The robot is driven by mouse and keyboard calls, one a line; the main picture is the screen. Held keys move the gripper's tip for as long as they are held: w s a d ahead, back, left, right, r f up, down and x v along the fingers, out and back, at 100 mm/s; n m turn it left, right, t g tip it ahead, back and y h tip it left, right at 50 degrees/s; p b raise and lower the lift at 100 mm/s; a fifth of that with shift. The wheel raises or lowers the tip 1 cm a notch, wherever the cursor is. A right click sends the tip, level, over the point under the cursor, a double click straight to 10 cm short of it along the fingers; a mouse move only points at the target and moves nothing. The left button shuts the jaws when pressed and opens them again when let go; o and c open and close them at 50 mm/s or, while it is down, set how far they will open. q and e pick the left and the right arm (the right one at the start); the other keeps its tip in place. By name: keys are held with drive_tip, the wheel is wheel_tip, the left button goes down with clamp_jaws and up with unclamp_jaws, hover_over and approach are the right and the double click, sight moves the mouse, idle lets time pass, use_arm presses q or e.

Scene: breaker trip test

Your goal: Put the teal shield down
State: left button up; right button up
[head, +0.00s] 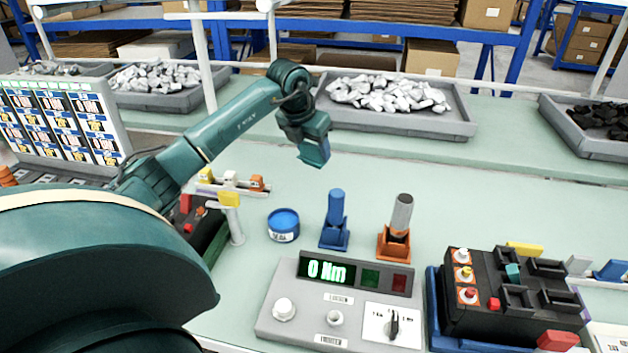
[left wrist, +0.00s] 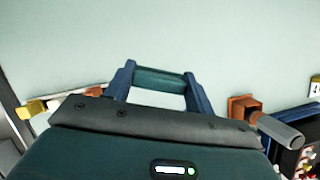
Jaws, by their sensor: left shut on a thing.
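My left gripper (head: 314,154) hangs above the pale green bench, behind the blue and orange holders. In the left wrist view its blue fingers (left wrist: 157,88) are shut on the teal shield (left wrist: 161,78), a dark teal piece spanning the gap between them. In the head view I cannot clearly tell the shield from the fingers. The bench surface shows beyond the shield, with the shield apart from other things. My right gripper is in neither view.
A blue tin (head: 284,226), a blue holder (head: 335,228) and an orange holder (head: 396,240) stand in front. A meter box (head: 335,309) reads 0 Nm. A black breaker block (head: 510,300) stands right. Grey trays (head: 400,122) line the back. The bench right of my gripper is clear.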

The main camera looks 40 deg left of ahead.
use_arm(q)
wheel_tip(320, 180, down, 8)
drive_tip(key=shift+s+f+p, duration=0.1)
drive_tip(key=shift+f+p, duration=0.05)
drive_tip(key=shift+p, duration=0.15)
drive_tip(key=shift+f, duration=0.1)
drive_tip(key=o, duration=1)
drive_tip(key=v, duration=1.2)
drive_tip(key=shift+d+b, duration=0.1)
drive_tip(key=shift+b, duration=0.25)
